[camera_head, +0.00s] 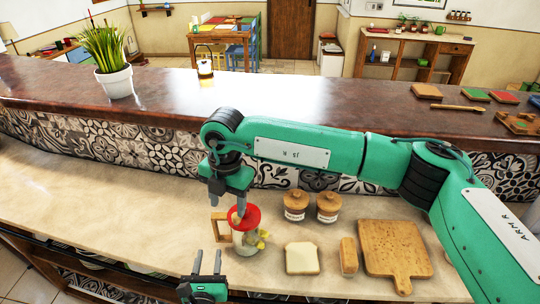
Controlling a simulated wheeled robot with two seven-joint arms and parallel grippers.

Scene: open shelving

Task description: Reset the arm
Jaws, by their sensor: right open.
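My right arm, green and marked "ARM R", reaches in from the right across the counter (150,215). My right gripper (228,204) points down with its fingers apart, at the red rim of a clear jug (245,243) with a tan handle and yellowish pieces inside. One finger overlaps the rim in the picture; I cannot tell whether it touches. My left gripper (207,262) is at the bottom of the view, left of and nearer than the jug. Its two fingers point up and stand apart with nothing between them.
Right of the jug are two lidded jars (296,204), a bread slice (301,258), a small wooden block (348,255) and a cutting board (393,250). A raised dark ledge (170,95) behind bears a potted plant (115,82) and a lantern (205,68). The counter's left is clear.

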